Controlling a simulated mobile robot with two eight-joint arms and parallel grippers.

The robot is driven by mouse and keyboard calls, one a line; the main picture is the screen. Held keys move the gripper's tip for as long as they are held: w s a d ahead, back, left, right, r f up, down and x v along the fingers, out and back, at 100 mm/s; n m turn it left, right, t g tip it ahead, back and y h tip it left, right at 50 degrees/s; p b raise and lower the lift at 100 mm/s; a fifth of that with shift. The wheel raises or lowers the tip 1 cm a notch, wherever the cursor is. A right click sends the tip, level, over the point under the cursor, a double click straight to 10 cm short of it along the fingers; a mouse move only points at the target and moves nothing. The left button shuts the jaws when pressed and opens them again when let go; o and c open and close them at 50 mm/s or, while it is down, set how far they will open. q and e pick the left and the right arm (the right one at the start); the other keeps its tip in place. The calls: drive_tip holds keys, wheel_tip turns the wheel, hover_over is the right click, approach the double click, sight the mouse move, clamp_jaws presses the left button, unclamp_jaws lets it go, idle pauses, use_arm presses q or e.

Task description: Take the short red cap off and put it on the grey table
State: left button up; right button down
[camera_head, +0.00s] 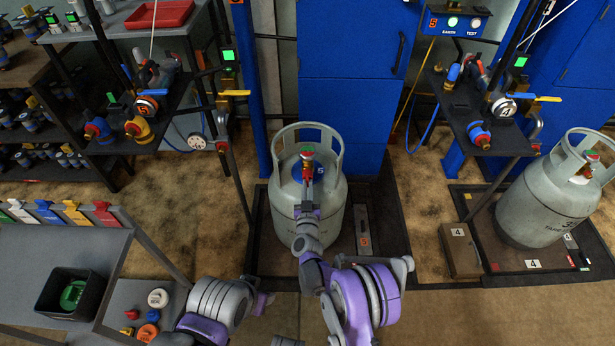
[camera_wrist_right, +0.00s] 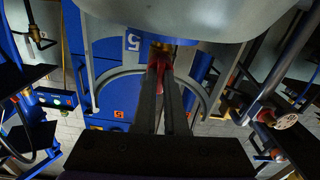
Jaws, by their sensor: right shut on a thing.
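The short red cap (camera_head: 308,154) is at the valve on top of the grey gas cylinder (camera_head: 336,208) marked 5. My right gripper (camera_head: 307,172) reaches over the cylinder top from the front. In the right wrist view, its two long dark fingers (camera_wrist_right: 162,78) close on the red cap (camera_wrist_right: 157,68), which they partly hide. I cannot tell whether the cap is still seated on the valve. A grey table (camera_head: 30,270) stands at the lower left. My left arm shows low in the head view, but I cannot make out its gripper.
The table carries a black bin (camera_head: 73,290) and several coloured clips along its back edge. A lower shelf beside it holds small caps. A collar with two uprights surrounds the valve. Another cylinder (camera_head: 545,205) stands at the right. Valve racks flank the blue cabinet (camera_head: 355,45).

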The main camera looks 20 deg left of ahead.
idle(0.6)
drive_tip(key=shift+r+n+p, duration=0.1)
drive_tip(key=shift+n+p, duration=0.4)
drive_tip(key=shift+p, duration=0.2)
drive_tip(key=shift+n+p, duration=0.35)
drive_tip(key=shift+n, duration=0.85)
drive_tip(key=shift+n, duration=0.5)
drive_tip(key=shift+n+p, duration=0.3)
drive_tip(key=shift+n, duration=0.9)
drive_tip(key=shift+s+n, duration=0.1)
drive_tip(key=shift+n, duration=1.6)
